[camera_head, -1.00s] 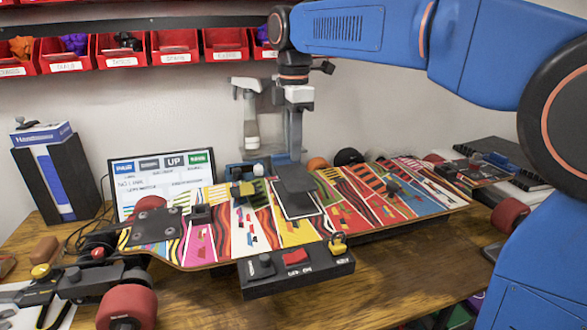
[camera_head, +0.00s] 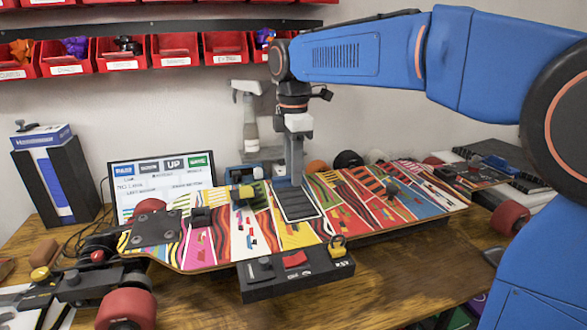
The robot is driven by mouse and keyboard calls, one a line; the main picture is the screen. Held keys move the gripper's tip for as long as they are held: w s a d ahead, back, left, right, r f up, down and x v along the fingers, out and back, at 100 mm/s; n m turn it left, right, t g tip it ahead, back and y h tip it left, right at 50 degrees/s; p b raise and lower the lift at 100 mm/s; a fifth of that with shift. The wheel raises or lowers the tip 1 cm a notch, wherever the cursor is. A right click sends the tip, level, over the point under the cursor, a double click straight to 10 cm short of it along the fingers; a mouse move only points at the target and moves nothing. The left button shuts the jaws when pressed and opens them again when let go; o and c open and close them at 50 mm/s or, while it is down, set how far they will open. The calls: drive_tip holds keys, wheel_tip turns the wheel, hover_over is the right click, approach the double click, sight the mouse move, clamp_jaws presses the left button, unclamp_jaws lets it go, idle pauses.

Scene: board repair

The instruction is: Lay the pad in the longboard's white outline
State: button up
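The dark grey pad (camera_head: 297,203) is low over the middle of the longboard (camera_head: 376,208), about level with the deck and within the white outline (camera_head: 321,212). Pale edges of the outline show along the pad's right and front sides. The far end of the pad is partly hidden by my gripper (camera_head: 293,182), which points straight down there. Its fingers look closed together on the pad's far end. I cannot tell whether the pad touches the deck all over.
A black box with a red switch (camera_head: 297,262) sits at the board's front edge, beside a yellow padlock (camera_head: 338,246). A yellow-and-black item (camera_head: 241,194) lies left of the pad. A spray bottle (camera_head: 248,125) and a screen (camera_head: 160,180) stand behind. Red bins (camera_head: 176,50) hang above.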

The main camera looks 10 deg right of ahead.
drive_tip(key=shift+r, duration=0.1)
wheel_tip(320, 180, up, 12)
idle(0.8)
